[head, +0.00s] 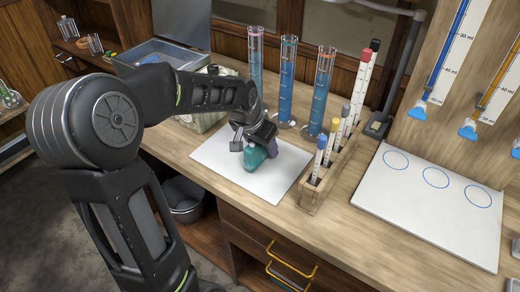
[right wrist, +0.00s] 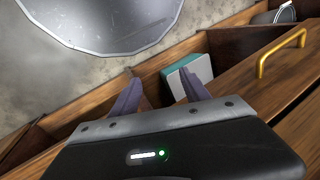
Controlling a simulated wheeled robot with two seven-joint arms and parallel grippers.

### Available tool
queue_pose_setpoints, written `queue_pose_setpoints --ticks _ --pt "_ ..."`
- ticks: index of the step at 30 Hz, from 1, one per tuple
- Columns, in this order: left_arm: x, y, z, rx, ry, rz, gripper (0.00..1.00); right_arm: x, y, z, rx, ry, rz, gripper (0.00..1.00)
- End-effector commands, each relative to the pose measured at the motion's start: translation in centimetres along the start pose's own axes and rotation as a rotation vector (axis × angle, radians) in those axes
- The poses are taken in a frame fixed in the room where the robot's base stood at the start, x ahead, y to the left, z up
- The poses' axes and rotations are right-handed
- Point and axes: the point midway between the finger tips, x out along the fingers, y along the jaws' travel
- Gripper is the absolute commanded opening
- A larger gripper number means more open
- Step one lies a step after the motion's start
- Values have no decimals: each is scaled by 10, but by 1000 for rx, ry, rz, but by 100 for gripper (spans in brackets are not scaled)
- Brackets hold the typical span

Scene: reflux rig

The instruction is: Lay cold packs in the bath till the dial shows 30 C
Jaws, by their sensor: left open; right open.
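My left gripper (head: 258,148) is open, low over a white sheet on the bench. A teal, rounded object (head: 256,160) is at its fingers, on or just above the sheet; I cannot tell whether it is a cold pack. A grey open tub (head: 150,50), possibly the bath, stands at the back left of the bench, partly behind my left arm. No dial can be made out. My right gripper (right wrist: 158,92) is open and empty in the right wrist view, by the wooden cabinet. A teal and white box (right wrist: 188,76) is beyond its fingers.
Three tall cylinders of blue liquid (head: 287,85) stand behind the sheet (head: 218,152). A wooden rack (head: 330,175) holds several capped tubes to its right. A white board with circles (head: 420,215) lies far right. Yellow-handled drawers (head: 285,262) are below. A bin (head: 185,202) is under the bench.

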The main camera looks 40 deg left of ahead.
Motion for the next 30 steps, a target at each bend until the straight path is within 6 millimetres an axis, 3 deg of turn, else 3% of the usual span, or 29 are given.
queue_pose_setpoints --ticks 7,26,30 --pt "0 0 0 0 0 0 54 0 0 0 0 0 0 55" --pt "0 0 0 0 0 0 2 0 0 0 0 0 0 55" --pt "0 0 0 0 0 0 0 0 0 0 0 0 0 55"
